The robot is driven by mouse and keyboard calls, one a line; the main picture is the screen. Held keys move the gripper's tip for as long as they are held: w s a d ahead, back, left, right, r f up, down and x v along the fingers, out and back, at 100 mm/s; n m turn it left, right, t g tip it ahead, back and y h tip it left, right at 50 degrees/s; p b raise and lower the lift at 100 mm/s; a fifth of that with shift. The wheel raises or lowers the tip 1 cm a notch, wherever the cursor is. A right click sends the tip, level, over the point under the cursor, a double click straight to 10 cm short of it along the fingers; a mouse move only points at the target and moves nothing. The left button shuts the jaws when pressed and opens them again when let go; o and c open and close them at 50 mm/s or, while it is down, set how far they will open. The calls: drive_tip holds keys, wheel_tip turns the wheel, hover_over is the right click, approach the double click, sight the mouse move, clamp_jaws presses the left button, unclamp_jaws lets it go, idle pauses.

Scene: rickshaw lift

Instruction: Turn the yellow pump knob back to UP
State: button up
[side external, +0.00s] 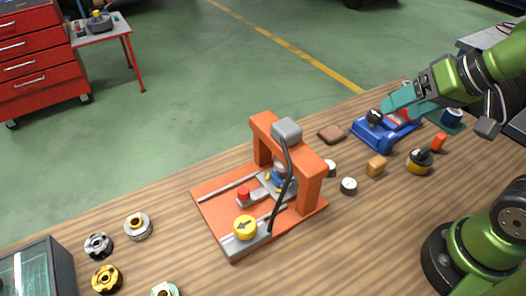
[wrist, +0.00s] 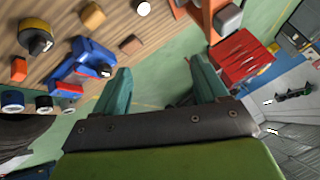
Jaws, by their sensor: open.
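The yellow knob (side external: 245,227) has a dark arrow on top. The arrow points roughly left in the side view. The knob sits at the front of the orange base plate (side external: 212,212) of a small orange press frame (side external: 311,185). My gripper (side external: 388,110) is far to the right of the knob, raised over or beside a blue device with a black knob (side external: 375,117). In the wrist view, my gripper (wrist: 160,76) has its teal fingers spread with nothing between them. The yellow knob does not show in the wrist view.
The orange frame carries a grey block (side external: 287,130) and a black hose (side external: 286,180). White caps (side external: 349,186), a tan block (side external: 376,166) and a black-and-yellow round part (side external: 420,160) lie right of it. Several ring-shaped parts (side external: 138,226) and a dark box (side external: 35,275) are left.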

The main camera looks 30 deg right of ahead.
sight(245, 225)
drive_tip(key=w+a+n+g, duration=0.1)
drive_tip(key=a, duration=0.4)
drive_tip(key=w+a+f+n+g, duration=0.1)
drive_tip(key=w+a+g, duration=0.1)
drive_tip(key=a, duration=0.4)
drive_tip(key=w+a+n+g, duration=0.1)
drive_tip(key=w+a+g, duration=0.1)
drive_tip(key=a, duration=0.3)
drive_tip(key=shift+w+a+f, duration=0.15)
drive_tip(key=shift+w+a, duration=0.05)
drive_tip(key=shift+a, duration=0.2)
drive_tip(key=a+m+g+h, duration=0.2)
drive_tip(key=a+m, duration=0.6)
drive_tip(key=a, duration=0.6)
wheel_tip(245, 225, down, 16)
drive_tip(key=shift+w+f, duration=0.1)
drive_tip(key=c, duration=1.1)
